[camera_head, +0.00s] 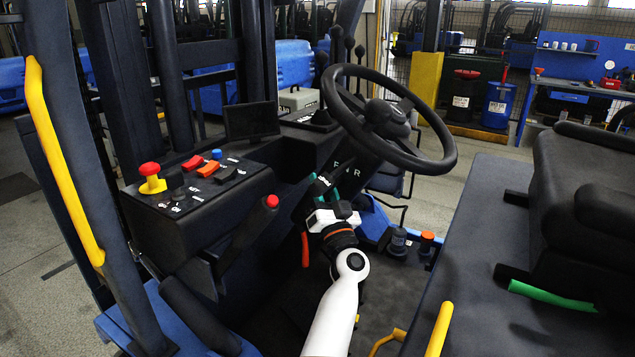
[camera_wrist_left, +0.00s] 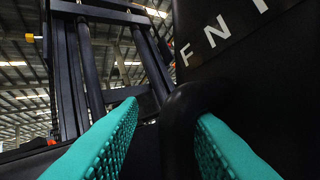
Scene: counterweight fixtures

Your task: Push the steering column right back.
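The steering column (camera_head: 342,170), marked F N R, stands tilted under the black steering wheel (camera_head: 392,120). My left gripper (camera_head: 322,186) is at the left side of the column below the wheel, with teal fingers. In the left wrist view, its fingers (camera_wrist_left: 168,120) are apart, with a dark rounded bar (camera_wrist_left: 181,118) between them. A gap shows between the left finger and the bar; contact at the right finger cannot be told. The column's lettered face (camera_wrist_left: 225,40) is close by at right. My right gripper is not in view.
A console (camera_head: 200,195) with a red mushroom button (camera_head: 151,170) and rocker switches is left of the column. A red-topped lever (camera_head: 270,203) stands between them. The seat (camera_head: 585,200) is at right. An orange-topped pedal or knob (camera_head: 427,238) is on the floor.

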